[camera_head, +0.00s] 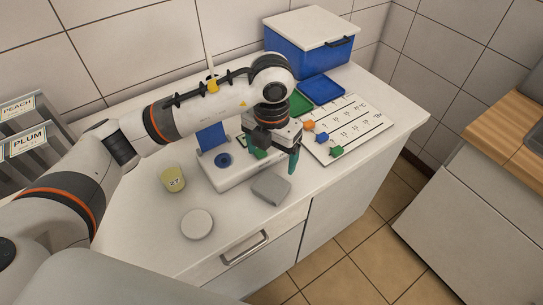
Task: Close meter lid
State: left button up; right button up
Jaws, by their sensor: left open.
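The meter (230,181) is a low white device on the counter, with a dark blue round part on its top. A blue panel (212,137), which looks like its lid, stands raised at its back left, so the lid appears open. My left gripper (276,158) points down over the right part of the meter, with its green-tipped fingers apart and nothing seen between them. The gripper and arm hide the meter's right and back parts. I cannot tell whether a finger touches the meter. My right gripper is not in view.
A grey block (271,188) lies in front of the meter. A yellow cup (172,179) marked 27 and a white disc (197,224) are to the left. A marked white board (350,123) with coloured pieces, green and blue trays (320,89), and a blue box (301,58) are at right.

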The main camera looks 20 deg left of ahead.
aim_at(212, 137)
jog(key=u, duration=1.05)
